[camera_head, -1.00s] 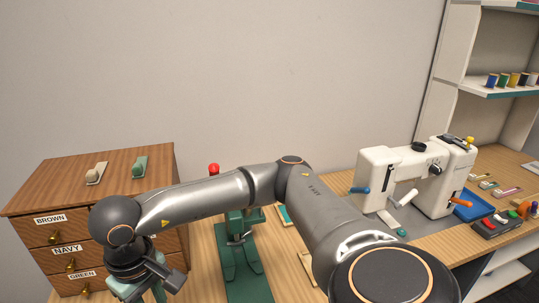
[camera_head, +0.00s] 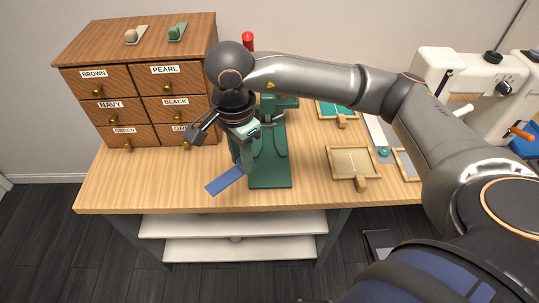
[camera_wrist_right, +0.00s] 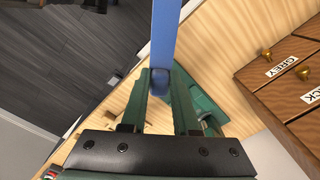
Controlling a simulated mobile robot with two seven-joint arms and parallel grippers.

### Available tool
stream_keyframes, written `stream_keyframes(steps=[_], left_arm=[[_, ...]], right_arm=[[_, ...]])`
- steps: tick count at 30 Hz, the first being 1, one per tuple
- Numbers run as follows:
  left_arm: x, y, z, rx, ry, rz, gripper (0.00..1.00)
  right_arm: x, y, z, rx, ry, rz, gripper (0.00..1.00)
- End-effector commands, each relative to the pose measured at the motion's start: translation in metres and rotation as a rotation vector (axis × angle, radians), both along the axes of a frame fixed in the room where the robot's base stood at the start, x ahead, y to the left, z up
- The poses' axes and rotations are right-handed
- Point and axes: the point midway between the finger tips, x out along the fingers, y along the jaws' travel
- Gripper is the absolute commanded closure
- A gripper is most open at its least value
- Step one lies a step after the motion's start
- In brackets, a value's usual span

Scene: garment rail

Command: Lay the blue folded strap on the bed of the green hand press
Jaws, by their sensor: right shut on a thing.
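The blue folded strap (camera_head: 225,180) sticks out from my right gripper (camera_head: 241,158) toward the front left, just left of the green hand press (camera_head: 271,176). My right gripper is shut on the strap's inner end. In the right wrist view the strap (camera_wrist_right: 165,38) runs up from between the green fingers of the gripper (camera_wrist_right: 160,85). The bare front of the press bed shows, while my right wrist and arm hide part of the upper press. Whether the strap touches the bed or table I cannot tell. My left gripper is not in view.
A wooden drawer cabinet (camera_head: 140,85) with labelled drawers stands close on the left. Wooden frames (camera_head: 353,163) lie to the right of the press. A white sewing machine (camera_head: 458,80) stands farther right. The front left of the table (camera_head: 150,180) is clear.

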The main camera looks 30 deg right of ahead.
Motion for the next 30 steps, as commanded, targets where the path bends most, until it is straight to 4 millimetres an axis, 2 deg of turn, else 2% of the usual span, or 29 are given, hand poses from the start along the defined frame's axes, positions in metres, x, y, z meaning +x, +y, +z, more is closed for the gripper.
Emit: stream_keyframes(steps=[21,27,30], left_arm=[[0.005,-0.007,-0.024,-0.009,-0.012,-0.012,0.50],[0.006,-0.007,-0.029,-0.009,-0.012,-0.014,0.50],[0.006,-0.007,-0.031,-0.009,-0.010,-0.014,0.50]], right_arm=[[0.024,0.022,-0.029,0.045,-0.004,-1.672,1.00],[0.028,0.025,-0.034,0.045,-0.001,-2.054,1.00],[0.029,0.027,-0.036,0.044,0.002,-2.176,1.00]])
